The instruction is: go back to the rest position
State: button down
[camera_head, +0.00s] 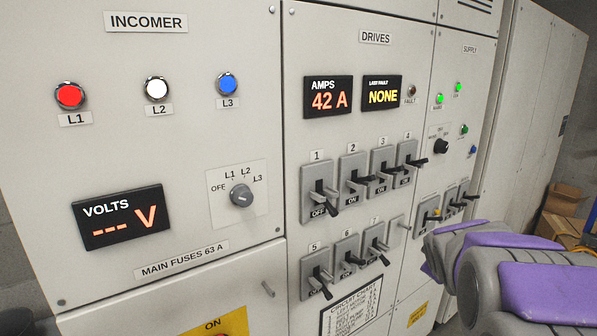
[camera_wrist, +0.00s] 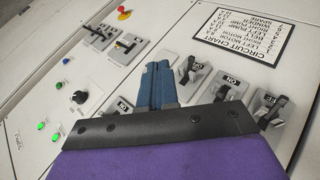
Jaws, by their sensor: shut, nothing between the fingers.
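My gripper (camera_wrist: 156,68) shows in the wrist view as two blue fingers pressed together, with nothing between them. It points at the switch panel, between a small group of switches on its left and the numbered drive switches (camera_wrist: 224,85) on its right. I cannot tell how far the tips are from the panel. In the head view my grey and purple arm reaches in from the right, in front of the supply cabinet (camera_head: 462,95). The fingers cannot be made out there.
The incomer door (camera_head: 120,200) has red, white and blue lamps, a voltmeter showing dashes and a selector knob (camera_head: 241,195). The drives door has displays reading 42 A (camera_head: 328,97) and NONE (camera_head: 382,95). Switch levers stick out near my arm. A cardboard box (camera_head: 562,200) stands far right.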

jog(key=s+a+f+m+g+y, duration=0.1)
jog(key=s+a, duration=0.5)
jog(key=s, duration=0.7)
jog(key=s+a+f+m+g+y, duration=0.1)
jog(key=s+a+f+m+g, duration=0.3)
jog(key=s, duration=1)
jog(key=s+a+f+m+g+y, duration=0.2)
jog(key=s+a+f+g, duration=0.3)
jog(key=s, duration=0.8)
jog(key=a+f, duration=0.1)
jog(key=a, duration=0.2)
jog(key=shift+s+f+m+g, duration=0.15)
jog(key=shift+s+m+g, duration=0.05)
jog(key=shift+m+g, duration=0.1)
jog(key=shift+a, duration=0.1)
